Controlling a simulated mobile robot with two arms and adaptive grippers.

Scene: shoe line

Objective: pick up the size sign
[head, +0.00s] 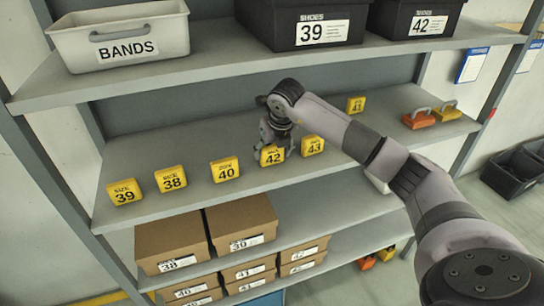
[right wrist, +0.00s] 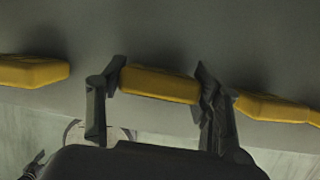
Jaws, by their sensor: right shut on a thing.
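Several yellow size signs stand in a row on the middle shelf in the head view. From the left they read 39 (head: 124,192), 38 (head: 171,179), 40 (head: 225,170), 42 (head: 270,155), 43 (head: 312,145) and, farther back, 41 (head: 356,105). My right gripper (head: 275,140) is shut on the size 42 sign, with a finger at each side. In the right wrist view the held sign (right wrist: 160,84) sits between the fingertips of the gripper (right wrist: 158,88). I cannot tell whether it still touches the shelf. My left gripper is not in view.
A BANDS bin (head: 120,45) and black shoe boxes (head: 318,28) stand on the upper shelf. Cardboard boxes (head: 172,235) fill the lower shelves. Orange and yellow items (head: 418,119) lie at the middle shelf's right end. Neighbouring signs (right wrist: 30,71) flank the gripper closely.

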